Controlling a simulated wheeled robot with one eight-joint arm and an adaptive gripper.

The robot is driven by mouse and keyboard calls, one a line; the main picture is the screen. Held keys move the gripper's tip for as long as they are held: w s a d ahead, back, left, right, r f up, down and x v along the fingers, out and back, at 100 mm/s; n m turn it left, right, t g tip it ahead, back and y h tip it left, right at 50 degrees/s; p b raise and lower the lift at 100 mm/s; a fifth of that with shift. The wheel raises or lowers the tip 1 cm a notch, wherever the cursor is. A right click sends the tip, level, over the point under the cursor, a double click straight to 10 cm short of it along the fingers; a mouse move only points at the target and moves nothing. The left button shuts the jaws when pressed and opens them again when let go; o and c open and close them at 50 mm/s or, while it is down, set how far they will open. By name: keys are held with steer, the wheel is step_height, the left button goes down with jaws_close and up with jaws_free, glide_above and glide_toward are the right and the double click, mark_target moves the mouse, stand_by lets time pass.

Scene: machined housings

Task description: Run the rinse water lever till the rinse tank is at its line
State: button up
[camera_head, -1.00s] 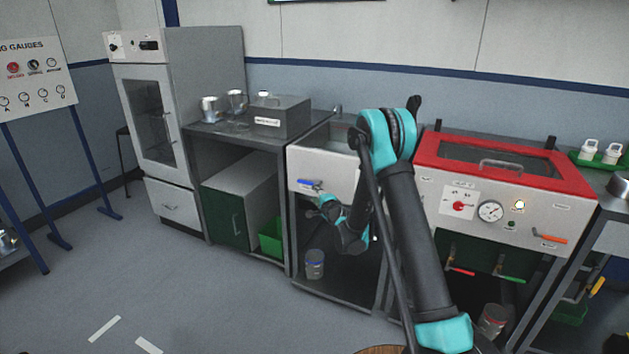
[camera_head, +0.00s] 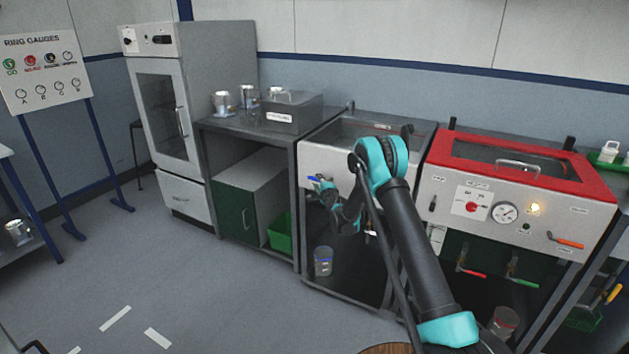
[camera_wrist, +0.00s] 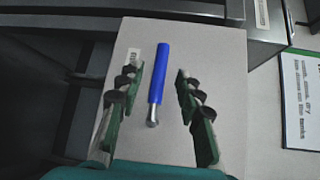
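The blue-handled lever (camera_head: 313,178) is on the white front panel of the steel tank (camera_head: 345,128), left of the red-topped unit. In the wrist view the blue lever (camera_wrist: 158,75) points away from a round metal pivot, beside a small white label. My gripper (camera_head: 322,183) is at the panel front, next to the lever. In the wrist view my gripper (camera_wrist: 165,80) is open, with one green finger on each side of the lever and a gap to both. The water level inside the tank cannot be made out.
The red-lidded unit (camera_head: 520,175) with a gauge and levers stands right of the tank. A bench with a grey box (camera_head: 293,112) and metal jars stands left, near a tall oven (camera_head: 160,110). A jar (camera_head: 323,261) sits below the tank. The floor at left is open.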

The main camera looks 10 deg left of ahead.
mark_target(314, 179)
steer(key=shift+x, duration=2.45)
jaws_close()
